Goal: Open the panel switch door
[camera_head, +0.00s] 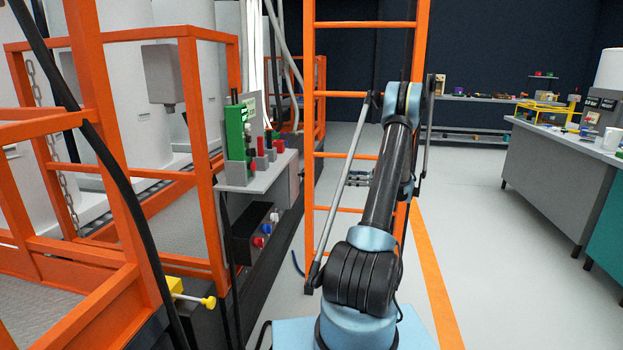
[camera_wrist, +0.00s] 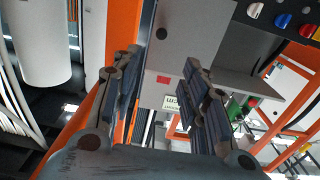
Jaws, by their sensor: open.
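A light grey panel box (camera_wrist: 190,40) fills the space ahead of my gripper in the wrist view. It has a dark round knob and a red label on its face; I cannot make out a door edge. The box also shows in the head view (camera_head: 286,187), below a grey shelf on the left. My gripper (camera_wrist: 162,65) is open and empty, with its two dark fingers spread in front of the box's face. I cannot tell the exact gap to the box. In the head view, my arm hides much of the gripper.
A dark switch box (camera_head: 250,236) with red and blue knobs sits beside the grey box. The grey shelf (camera_head: 262,172) holds a green device (camera_head: 237,133). An orange ladder (camera_head: 312,120) stands close to my arm. Open floor lies right, before a workbench (camera_head: 560,170).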

